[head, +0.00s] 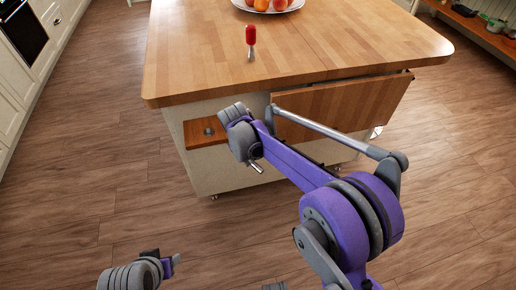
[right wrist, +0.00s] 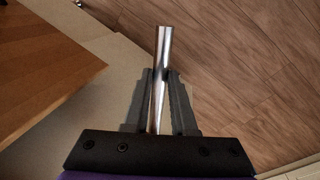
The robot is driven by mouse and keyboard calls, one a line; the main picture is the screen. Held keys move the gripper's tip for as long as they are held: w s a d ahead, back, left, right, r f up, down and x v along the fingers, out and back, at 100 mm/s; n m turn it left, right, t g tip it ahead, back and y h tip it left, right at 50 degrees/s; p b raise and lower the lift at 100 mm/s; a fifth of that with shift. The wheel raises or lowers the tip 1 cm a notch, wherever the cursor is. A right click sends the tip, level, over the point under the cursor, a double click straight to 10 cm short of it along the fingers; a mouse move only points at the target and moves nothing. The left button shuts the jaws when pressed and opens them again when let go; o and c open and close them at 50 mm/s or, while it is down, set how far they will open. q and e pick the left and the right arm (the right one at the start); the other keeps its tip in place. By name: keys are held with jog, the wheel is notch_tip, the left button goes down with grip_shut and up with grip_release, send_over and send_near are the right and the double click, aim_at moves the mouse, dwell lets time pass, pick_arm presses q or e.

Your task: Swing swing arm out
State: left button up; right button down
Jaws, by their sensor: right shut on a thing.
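A bare metal rod (right wrist: 164,45), which I take to be the swing arm, stands between the fingers of my right gripper (right wrist: 160,78) in the right wrist view. The gripper is shut on it. In the head view my right gripper (head: 246,148) is at the near side of the island, below the top's edge, and a short metal tip (head: 257,167) shows under it. A wooden drop leaf (head: 345,106) hangs tilted from the island's near edge, to the right of the gripper. The rod's mount is hidden. My left wrist (head: 150,270) is low at the left, its fingers unclear.
A wooden drawer front (head: 205,132) with a dark knob is left of the gripper. Floor (head: 90,195) in front is clear.

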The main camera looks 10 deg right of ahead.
jog(key=s+a+m+g+p, duration=0.1)
jog(key=s+a+m, duration=0.1)
jog(key=a+m, duration=0.4)
jog(key=shift+s+a, duration=0.15)
jog(key=shift+a, duration=1.4)
jog(key=c, duration=0.7)
grip_release()
jog(key=shift+a, duration=0.1)
jog(key=shift+c, duration=0.2)
notch_tip(320, 180, up, 11)
jog(key=a+p, duration=0.1)
jog(key=a, duration=0.1)
jog(key=shift+f, duration=0.15)
